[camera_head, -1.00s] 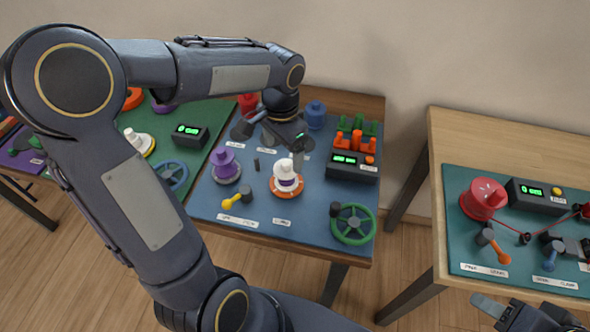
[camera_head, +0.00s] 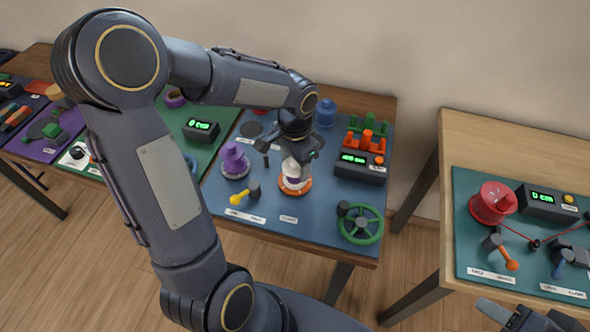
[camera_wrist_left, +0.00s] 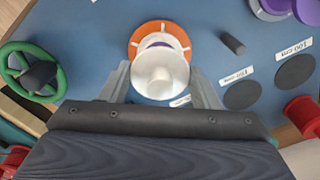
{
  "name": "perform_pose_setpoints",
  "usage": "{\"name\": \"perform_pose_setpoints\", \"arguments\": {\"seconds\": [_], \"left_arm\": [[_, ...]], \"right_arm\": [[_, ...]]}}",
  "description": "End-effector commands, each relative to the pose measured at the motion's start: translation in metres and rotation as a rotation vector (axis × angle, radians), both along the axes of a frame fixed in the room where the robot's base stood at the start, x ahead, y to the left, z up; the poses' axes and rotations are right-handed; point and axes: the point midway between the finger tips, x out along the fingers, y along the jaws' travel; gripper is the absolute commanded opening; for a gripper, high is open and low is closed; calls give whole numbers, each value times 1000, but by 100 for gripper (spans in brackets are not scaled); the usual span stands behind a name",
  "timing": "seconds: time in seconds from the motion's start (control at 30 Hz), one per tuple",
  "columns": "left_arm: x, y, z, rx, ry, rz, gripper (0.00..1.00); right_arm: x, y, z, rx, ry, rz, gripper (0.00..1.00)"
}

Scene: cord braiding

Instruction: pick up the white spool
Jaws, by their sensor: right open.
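The white spool (camera_head: 296,171) stands upright on an orange round base (camera_head: 294,191) on the blue mat, with a purple band low on it. In the left wrist view the white spool (camera_wrist_left: 160,78) lies between the two grey fingers of my left gripper (camera_wrist_left: 160,70), with the orange base (camera_wrist_left: 135,42) under it. A narrow gap shows between the spool and the fingers, so the left gripper looks open around it. In the head view my left gripper (camera_head: 297,158) is right over the spool and partly hides it. My right gripper (camera_head: 520,316) is open at the lower right, partly cut off.
A purple spool (camera_head: 235,160) stands left of the white one, with a yellow-handled crank (camera_head: 244,194) in front. A green handwheel (camera_head: 361,224) and a display box (camera_head: 360,168) are to the right. A second table with a red spool (camera_head: 492,203) stands further right.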

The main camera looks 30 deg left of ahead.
Motion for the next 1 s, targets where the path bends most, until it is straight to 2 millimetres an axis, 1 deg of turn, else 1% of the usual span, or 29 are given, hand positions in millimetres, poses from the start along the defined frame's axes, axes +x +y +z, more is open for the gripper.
{"name": "perform_pose_setpoints", "arguments": {"seconds": [0.03, 0.07, 0.37, 0.47, 0.63, 0.77, 0.87, 0.93, 1.0], "left_arm": [[0, 0, 0, 0, 0, 0, 39], [0, 0, 0, 0, 0, 0, 36], [1, 0, 3, 0, -2, 0, 35], [1, 0, 9, 1, -4, 0, 35], [1, 0, 32, -1, -6, 1, 35], [-15, -10, 54, 0, -8, -3, 35], [-30, -20, 76, 1, -9, -3, 35], [-42, -27, 92, 0, -9, -4, 35], [-58, -36, 99, 0, -7, -5, 35]], "right_arm": [[0, 0, 0, 0, 0, 0, 48], [0, 0, 0, 0, 0, 0, 48], [0, 0, 0, 0, 0, 0, 48], [0, 0, -1, 0, 0, 0, 48], [0, 0, -2, 0, 0, 0, 48], [0, 0, -2, 0, 0, 0, 48], [0, 0, -2, 0, 0, 0, 48], [0, 0, -2, 0, 0, 0, 48], [0, 0, -5, 0, 0, 0, 48]]}}
